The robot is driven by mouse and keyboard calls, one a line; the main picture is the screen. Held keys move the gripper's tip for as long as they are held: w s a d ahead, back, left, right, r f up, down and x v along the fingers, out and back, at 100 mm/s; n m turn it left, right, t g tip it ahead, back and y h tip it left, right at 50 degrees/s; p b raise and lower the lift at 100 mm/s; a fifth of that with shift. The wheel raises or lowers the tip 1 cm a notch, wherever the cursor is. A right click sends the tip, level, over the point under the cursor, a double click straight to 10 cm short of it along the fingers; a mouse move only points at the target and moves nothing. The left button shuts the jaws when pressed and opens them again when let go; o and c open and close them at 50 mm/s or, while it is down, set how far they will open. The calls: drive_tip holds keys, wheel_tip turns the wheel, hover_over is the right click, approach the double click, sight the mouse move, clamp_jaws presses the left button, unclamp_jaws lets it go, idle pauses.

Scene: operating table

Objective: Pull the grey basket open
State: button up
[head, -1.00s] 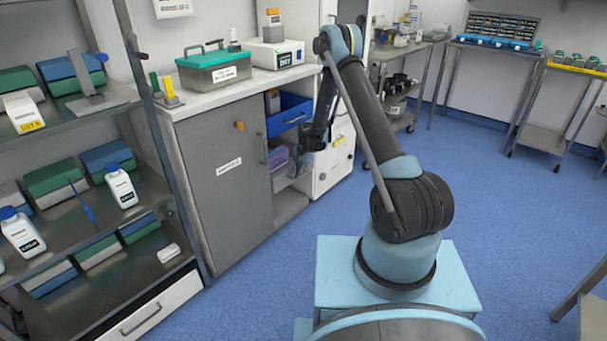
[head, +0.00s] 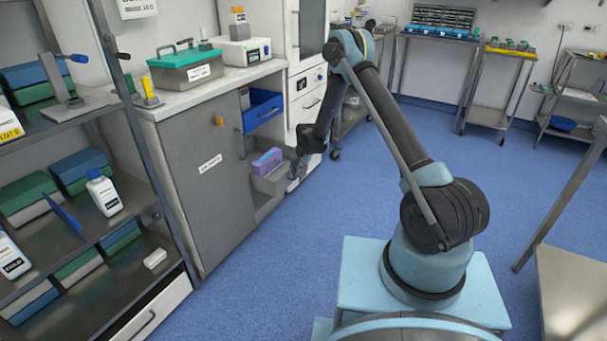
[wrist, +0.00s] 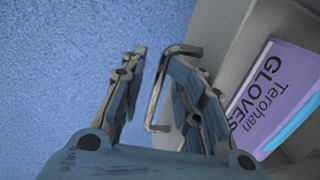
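The grey basket (head: 266,186) stands partly out of the cabinet, below the blue drawer, with a purple glove box (head: 267,162) in it. In the wrist view its grey front wall (wrist: 221,55) is at the right, with the glove box (wrist: 275,95) inside. The basket's metal bar handle (wrist: 157,92) lies between the two fingers of my gripper (wrist: 157,62). The fingers are apart, with gaps beside the bar. The right finger passes between the bar and the basket front. In the head view my gripper (head: 306,150) is at the basket's front, its fingers too small to make out.
A blue drawer (head: 262,112) stands partly out above. A grey cabinet door (head: 193,190) is left of the basket, and white drawers (head: 305,108) are behind my arm. Blue floor (head: 270,285) in front is clear. A table (head: 575,290) is at the right.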

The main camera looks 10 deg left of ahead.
drive_tip(key=shift+w+d+r, duration=0.2)
drive_tip(key=shift+w+d, duration=0.15)
drive_tip(key=shift+d, duration=0.25)
drive_tip(key=shift+r, duration=0.1)
wheel_tip(320, 180, up, 12)
drive_tip(key=d, duration=0.2)
drive_tip(key=shift+s+f, duration=0.25)
drive_tip(key=shift+s, duration=0.15)
wheel_tip(320, 180, up, 5)
wheel_tip(320, 180, down, 17)
drive_tip(key=w+a, duration=0.1)
drive_tip(key=a, duration=0.1)
drive_tip(key=shift+a+r, duration=0.2)
drive_tip(key=shift+a, duration=0.15)
idle(0.3)
drive_tip(key=shift+w, duration=0.1)
drive_tip(key=shift+c, duration=0.6)
clamp_jaws()
